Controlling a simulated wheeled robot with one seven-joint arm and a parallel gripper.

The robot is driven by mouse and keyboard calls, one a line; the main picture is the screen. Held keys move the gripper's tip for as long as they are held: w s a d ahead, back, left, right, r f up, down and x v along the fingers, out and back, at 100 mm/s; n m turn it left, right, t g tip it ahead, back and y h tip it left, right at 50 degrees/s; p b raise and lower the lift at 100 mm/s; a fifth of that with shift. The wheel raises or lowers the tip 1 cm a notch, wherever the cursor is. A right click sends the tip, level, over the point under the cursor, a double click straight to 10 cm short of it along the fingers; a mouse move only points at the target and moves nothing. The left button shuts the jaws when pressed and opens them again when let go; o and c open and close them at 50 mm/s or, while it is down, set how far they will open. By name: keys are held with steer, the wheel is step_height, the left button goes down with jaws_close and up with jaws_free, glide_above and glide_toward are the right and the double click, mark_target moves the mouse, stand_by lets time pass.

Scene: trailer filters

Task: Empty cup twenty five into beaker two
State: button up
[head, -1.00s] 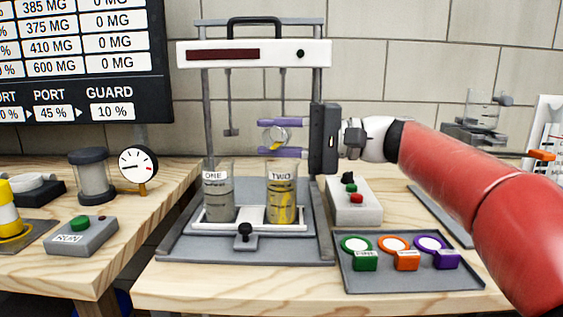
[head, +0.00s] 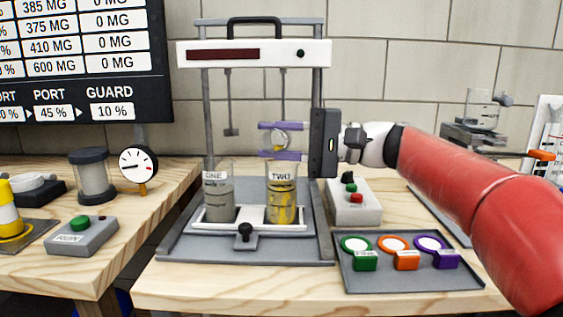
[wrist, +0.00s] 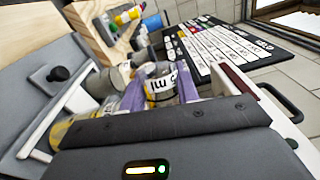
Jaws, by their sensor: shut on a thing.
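My gripper (head: 281,140) is shut on a small clear cup (head: 282,143), with its two purple fingers above and below it in the head view. The cup is tipped over, just above the mouth of beaker two. In the wrist view the cup (wrist: 160,88) shows a label partly hidden, ending in "5 ml". Beaker two (head: 282,203) stands upright on the right of the white tray, with yellow-streaked grey contents. A little yellow shows at the cup. Beaker one (head: 219,200) stands to its left with grey contents. Whether the cup is empty cannot be told.
The stirrer stand's white head (head: 255,53) and its rods hang over the beakers, close to my gripper. A control box (head: 354,202) and a tray (head: 410,277) with three coloured rings lie to the right. A side table with a gauge (head: 137,166) stands left.

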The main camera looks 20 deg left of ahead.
steer(key=shift+w+r+m+y+p, duration=0.15)
steer(key=shift+w+m+y+p, duration=0.05)
steer(key=shift+m+p, duration=0.55)
steer(key=shift+w+r+m+y+p, duration=0.15)
steer(key=shift+w+m+y+p, duration=0.05)
steer(key=shift+m+p, duration=0.55)
steer(key=shift+w+r+m+y+p, duration=0.15)
steer(key=shift+w+m+y+p, duration=0.05)
steer(key=shift+m+p, duration=0.55)
stand_by(2.0)
steer(key=shift+w+r+m+t, duration=0.1)
steer(key=shift+w+m+t, duration=0.1)
steer(key=shift+m, duration=0.55)
steer(key=shift+w+r+m+t, duration=0.1)
steer(key=shift+w+m, duration=0.05)
steer(key=shift+m, duration=0.55)
stand_by(2.0)
